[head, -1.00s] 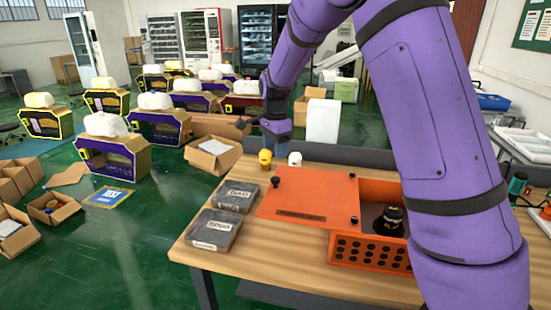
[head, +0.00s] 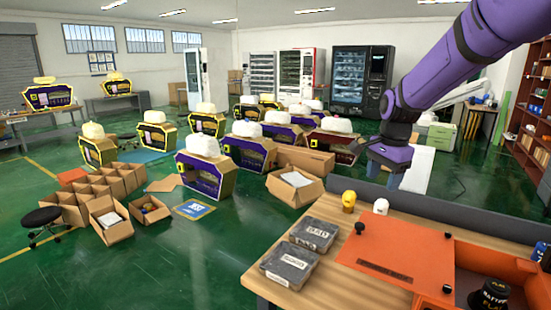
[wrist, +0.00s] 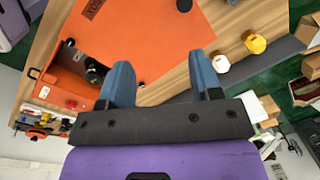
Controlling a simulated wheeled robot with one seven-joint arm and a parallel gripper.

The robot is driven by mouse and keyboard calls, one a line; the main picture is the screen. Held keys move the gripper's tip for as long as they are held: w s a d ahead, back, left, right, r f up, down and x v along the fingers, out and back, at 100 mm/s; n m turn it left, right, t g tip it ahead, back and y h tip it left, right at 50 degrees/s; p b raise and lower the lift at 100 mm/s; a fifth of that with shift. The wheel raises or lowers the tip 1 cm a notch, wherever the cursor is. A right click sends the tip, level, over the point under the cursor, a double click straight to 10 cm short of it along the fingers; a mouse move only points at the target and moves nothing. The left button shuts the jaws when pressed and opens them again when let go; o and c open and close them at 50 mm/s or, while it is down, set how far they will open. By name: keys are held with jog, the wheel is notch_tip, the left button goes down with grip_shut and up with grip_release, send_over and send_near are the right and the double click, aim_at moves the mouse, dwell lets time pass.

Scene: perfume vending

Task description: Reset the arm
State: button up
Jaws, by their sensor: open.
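My purple arm (head: 450,60) enters the head view from the upper right and ends in a purple wrist above the back of the wooden table (head: 262,288). My gripper (wrist: 162,72) shows in the wrist view with two blue fingers spread wide apart. Nothing is between the fingers, and an orange panel (wrist: 150,35) lies on the table beyond them.
The orange panel (head: 395,250) lies beside an orange box (head: 510,262) holding a black-capped item (head: 490,297). Two dark cases (head: 313,233) (head: 289,264), a yellow bottle (head: 348,200) and a white bottle (head: 381,206) stand nearby. Open cartons (head: 295,186) cover the floor left.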

jog(key=s+d+r+n+t, duration=0.1)
jog(key=s+r+n, duration=0.2)
jog(key=s+r, duration=0.35)
jog(key=s+d+r+n+t, duration=0.1)
jog(key=s+r+n, duration=0.25)
jog(key=s, duration=0.65)
jog(key=s+f+n+t, duration=0.1)
jog(key=s+n, duration=0.5)
jog(key=s, duration=0.9)
jog(key=shift+s+d+f+t+h, duration=0.2)
jog(key=shift+d+t+h, duration=0.15)
jog(key=shift+t, duration=0.35)
